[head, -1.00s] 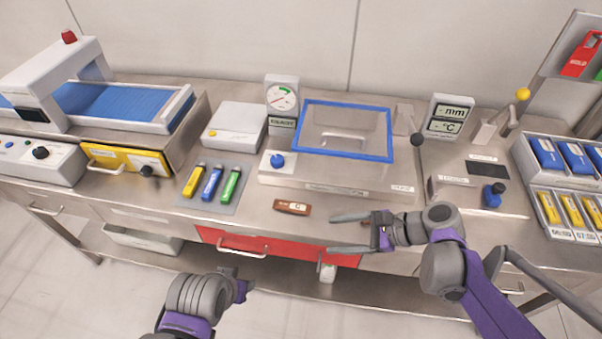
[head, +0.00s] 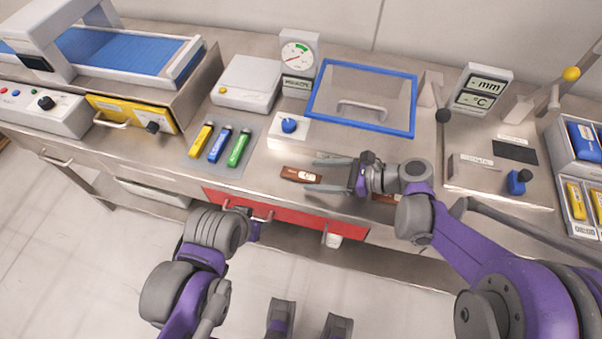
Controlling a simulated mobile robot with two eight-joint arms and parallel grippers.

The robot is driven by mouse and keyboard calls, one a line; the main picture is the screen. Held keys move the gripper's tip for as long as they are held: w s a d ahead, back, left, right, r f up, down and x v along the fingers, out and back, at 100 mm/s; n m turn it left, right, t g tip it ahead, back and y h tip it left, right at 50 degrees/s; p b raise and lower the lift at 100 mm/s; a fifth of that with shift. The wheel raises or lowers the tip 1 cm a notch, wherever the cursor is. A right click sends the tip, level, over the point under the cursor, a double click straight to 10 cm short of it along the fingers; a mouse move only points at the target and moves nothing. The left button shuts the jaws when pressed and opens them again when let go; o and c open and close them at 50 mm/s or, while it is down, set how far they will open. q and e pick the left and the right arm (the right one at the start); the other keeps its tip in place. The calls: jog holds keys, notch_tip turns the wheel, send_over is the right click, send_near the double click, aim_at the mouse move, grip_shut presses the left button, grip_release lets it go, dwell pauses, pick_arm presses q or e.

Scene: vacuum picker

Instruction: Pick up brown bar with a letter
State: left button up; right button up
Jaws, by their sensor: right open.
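A brown bar (head: 291,173) with a white label bearing a letter that looks like C lies flat near the front edge of the steel worktop. My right gripper (head: 317,172) is open. Its two fingers point left, at the right end of the bar, and one is farther back than the other. I cannot tell whether they touch the bar. Another brown piece (head: 385,198) shows partly under my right arm, mostly hidden. My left gripper (head: 246,221) is low in front of the red drawer, away from the bar; its fingers are too unclear to judge.
Yellow, blue and green sticks (head: 220,146) lie on a grey mat to the left. A blue-framed clear lid (head: 363,97) covers a chamber behind the bar. A gauge (head: 297,58) stands behind. The red drawer (head: 300,217) is below the worktop's front edge.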

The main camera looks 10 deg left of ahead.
aim_at(301, 175)
jog(key=x, duration=0.2)
jog(key=shift+a+f, duration=0.1)
jog(key=shift+a, duration=0.25)
grip_shut()
